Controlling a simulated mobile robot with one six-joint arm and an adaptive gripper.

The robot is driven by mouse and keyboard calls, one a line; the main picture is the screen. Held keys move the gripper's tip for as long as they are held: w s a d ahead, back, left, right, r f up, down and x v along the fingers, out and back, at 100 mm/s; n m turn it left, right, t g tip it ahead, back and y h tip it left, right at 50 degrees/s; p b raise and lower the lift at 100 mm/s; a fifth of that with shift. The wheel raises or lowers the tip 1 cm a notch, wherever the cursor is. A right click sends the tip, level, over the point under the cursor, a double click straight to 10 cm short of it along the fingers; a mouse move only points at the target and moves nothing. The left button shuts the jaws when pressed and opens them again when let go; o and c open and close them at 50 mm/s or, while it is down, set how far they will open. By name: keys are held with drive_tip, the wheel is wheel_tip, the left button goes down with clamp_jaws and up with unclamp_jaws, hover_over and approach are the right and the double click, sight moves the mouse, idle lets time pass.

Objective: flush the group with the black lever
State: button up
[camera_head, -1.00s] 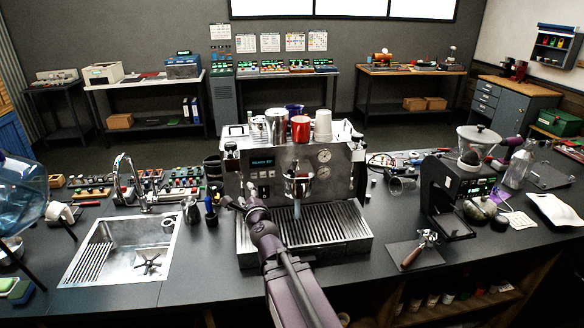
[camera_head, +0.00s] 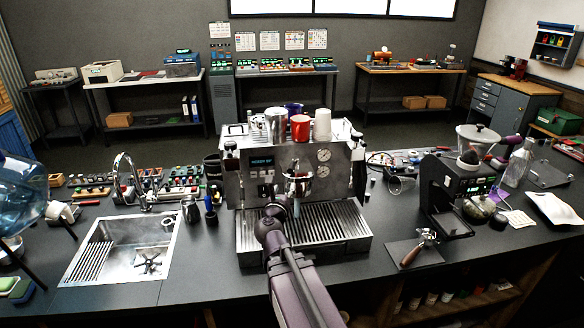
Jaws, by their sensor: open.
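The silver espresso machine (camera_head: 262,188) stands mid-counter with a lit display on its front. Its group (camera_head: 299,182) is at the front centre, above the slatted drip tray (camera_head: 330,222). A narrow pale-blue streak shows below the group, and I cannot tell for certain whether it is water. I cannot clearly pick out the black lever at this size. My gripper (camera_head: 276,208) is open in front of the machine, just left of and below the group. My wrist partly hides its fingers, and I cannot tell whether they touch anything.
Cups, including a red one (camera_head: 300,128), stand on the machine's top. A sink (camera_head: 125,250) is at left. At right are a grinder (camera_head: 455,190) and a portafilter (camera_head: 427,240) on a dark mat. The counter in front of the sink and mat is clear.

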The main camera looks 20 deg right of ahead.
sight(292, 165)
drive_tip(key=x, duration=1.3)
drive_tip(key=shift+w+d, duration=0.2)
drive_tip(key=shift+w, duration=0.15)
clamp_jaws()
